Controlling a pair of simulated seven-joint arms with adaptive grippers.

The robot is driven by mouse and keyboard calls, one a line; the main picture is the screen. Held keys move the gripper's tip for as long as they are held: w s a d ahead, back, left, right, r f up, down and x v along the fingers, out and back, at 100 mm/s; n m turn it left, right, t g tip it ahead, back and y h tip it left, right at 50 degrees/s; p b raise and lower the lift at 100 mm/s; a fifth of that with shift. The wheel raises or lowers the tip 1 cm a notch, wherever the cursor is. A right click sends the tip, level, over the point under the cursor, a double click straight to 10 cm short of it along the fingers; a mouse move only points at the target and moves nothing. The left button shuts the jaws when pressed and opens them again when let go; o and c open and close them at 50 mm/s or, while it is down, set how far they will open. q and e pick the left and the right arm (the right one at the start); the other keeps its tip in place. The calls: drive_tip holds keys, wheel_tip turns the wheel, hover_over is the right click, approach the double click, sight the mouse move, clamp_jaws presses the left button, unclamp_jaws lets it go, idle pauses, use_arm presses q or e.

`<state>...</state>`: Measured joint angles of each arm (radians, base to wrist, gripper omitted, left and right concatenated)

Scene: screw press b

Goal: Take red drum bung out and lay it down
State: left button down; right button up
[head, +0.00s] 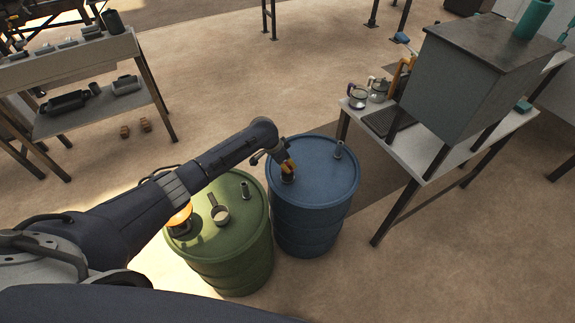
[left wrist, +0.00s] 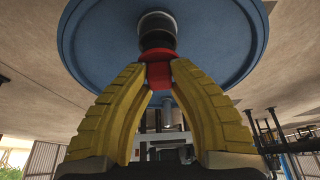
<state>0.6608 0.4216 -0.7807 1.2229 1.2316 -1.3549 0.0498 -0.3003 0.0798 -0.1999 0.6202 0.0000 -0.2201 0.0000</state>
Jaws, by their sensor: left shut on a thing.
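A blue drum (head: 318,170) stands upright on the floor, right of a green drum (head: 232,244). My left gripper (head: 288,168) reaches over the blue drum's top near its left side. In the left wrist view its yellow fingers (left wrist: 158,72) are shut on the red drum bung (left wrist: 157,55). The bung meets a dark and grey neck (left wrist: 157,26) on the blue drum's lid (left wrist: 95,38). I cannot tell whether the bung is still seated in that neck. My right gripper is not in view.
A second grey fitting (head: 338,150) stands on the blue drum. The green drum carries an orange lamp-like object (head: 180,216), a small cup-like item (head: 220,214) and a fitting (head: 246,190). A table with a large grey box (head: 470,85) stands at right. Shelving (head: 75,60) is at left.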

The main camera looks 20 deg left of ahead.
use_arm(q)
drive_tip(key=shift+r, duration=0.2)
idle(0.3)
drive_tip(key=shift+r, duration=0.95)
